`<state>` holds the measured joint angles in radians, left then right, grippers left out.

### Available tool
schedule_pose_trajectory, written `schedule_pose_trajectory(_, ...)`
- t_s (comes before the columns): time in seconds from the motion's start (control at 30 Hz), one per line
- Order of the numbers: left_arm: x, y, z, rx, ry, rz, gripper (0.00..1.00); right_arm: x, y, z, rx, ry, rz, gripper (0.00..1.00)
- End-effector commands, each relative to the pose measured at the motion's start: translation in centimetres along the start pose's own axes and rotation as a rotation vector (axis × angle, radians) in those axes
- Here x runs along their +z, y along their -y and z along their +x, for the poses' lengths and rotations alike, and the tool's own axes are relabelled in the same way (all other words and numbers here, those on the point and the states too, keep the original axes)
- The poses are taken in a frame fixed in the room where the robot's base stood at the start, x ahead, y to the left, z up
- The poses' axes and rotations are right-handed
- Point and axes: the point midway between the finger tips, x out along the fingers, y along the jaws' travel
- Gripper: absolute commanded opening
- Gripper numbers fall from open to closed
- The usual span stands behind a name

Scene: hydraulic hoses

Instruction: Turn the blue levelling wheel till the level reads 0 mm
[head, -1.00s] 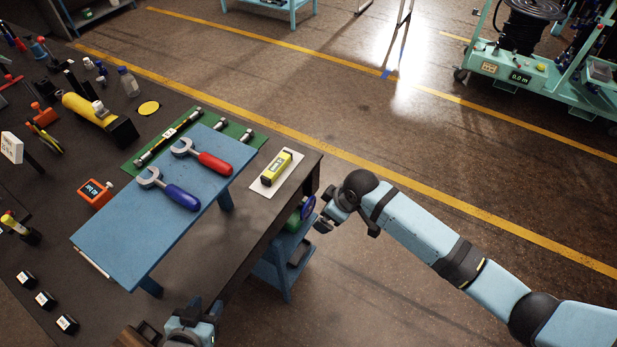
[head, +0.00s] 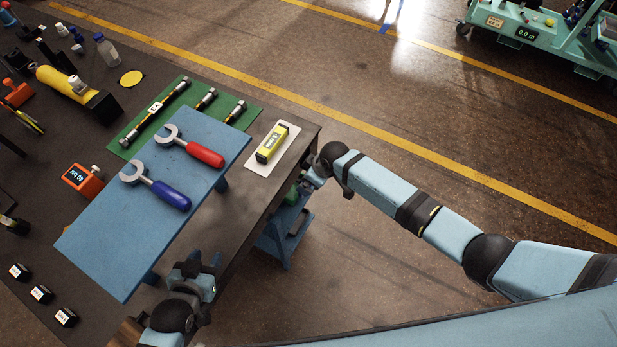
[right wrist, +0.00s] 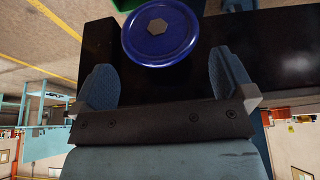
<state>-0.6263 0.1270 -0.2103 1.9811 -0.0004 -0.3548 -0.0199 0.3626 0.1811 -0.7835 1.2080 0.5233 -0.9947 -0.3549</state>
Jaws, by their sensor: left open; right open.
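The blue levelling wheel (right wrist: 160,32), a round disc with a hex centre, shows at the top of the right wrist view. My right gripper (right wrist: 163,82) is open, its two fingers apart below and to either side of the wheel, not closed on it. In the head view my right gripper (head: 313,178) is at the table's right edge and largely hides the wheel. The yellow level (head: 271,142) lies on a white plate near that edge; its reading is too small to make out. My left gripper (head: 195,262) is open and empty by the table's front edge.
A blue raised board (head: 150,225) holds a red-handled wrench (head: 192,147) and a blue-handled wrench (head: 157,186). A green mat (head: 130,140) with hose pieces lies behind it. An orange gauge (head: 83,180) stands left. The floor right of the table is open.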

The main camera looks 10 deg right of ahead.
Motion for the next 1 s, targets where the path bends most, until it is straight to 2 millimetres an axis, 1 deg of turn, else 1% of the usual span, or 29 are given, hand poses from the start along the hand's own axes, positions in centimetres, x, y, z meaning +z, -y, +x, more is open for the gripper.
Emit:
schedule_pose_trajectory(0.03, 0.0, 0.0, 0.0, 0.000, 0.000, 0.000, 0.43, 0.0, 0.1, 0.8, -0.001, 0.002, 0.001, 1.00)
schedule_pose_trajectory(0.1, 0.1, 0.0, 0.0, 0.000, 0.000, 0.000, 0.43, -0.1, 0.0, 1.7, 0.000, 0.000, 0.002, 1.00)
schedule_pose_trajectory(0.2, 0.1, 0.0, 0.0, 0.000, 0.000, 0.000, 0.43, -0.1, 0.0, 2.6, 0.000, 0.000, 0.000, 1.00)
schedule_pose_trajectory(0.33, 0.1, 0.0, 0.1, 0.000, 0.000, 0.001, 0.43, 0.0, 0.0, 3.1, 0.000, 0.000, 0.000, 1.00)
schedule_pose_trajectory(0.57, 0.1, 0.0, 0.1, 0.001, 0.000, 0.001, 0.43, 0.0, 0.0, 3.1, 0.000, 0.000, 0.000, 1.00)
schedule_pose_trajectory(0.6, 0.1, 0.0, 0.1, 0.001, 0.000, 0.001, 0.43, 0.0, 0.0, 3.1, 0.000, 0.000, 0.000, 0.98)
schedule_pose_trajectory(0.67, 0.1, 0.0, 0.1, 0.001, 0.000, 0.001, 0.43, 0.0, 0.0, 3.1, 0.000, 0.000, 0.000, 0.84)
schedule_pose_trajectory(0.7, 0.1, 0.0, 0.1, 0.001, 0.000, 0.001, 0.43, 0.0, 0.0, 3.1, 0.000, 0.000, 0.000, 0.75)
schedule_pose_trajectory(0.73, 0.1, 0.0, 0.1, 0.001, 0.000, 0.001, 0.43, 0.0, 0.0, 3.1, 0.000, 0.000, 0.000, 0.71)
schedule_pose_trajectory(1.0, -0.2, 0.0, -0.1, 0.000, 0.000, 0.001, 0.43, 0.0, 0.1, 3.0, 0.024, 0.000, -0.010, 0.71)
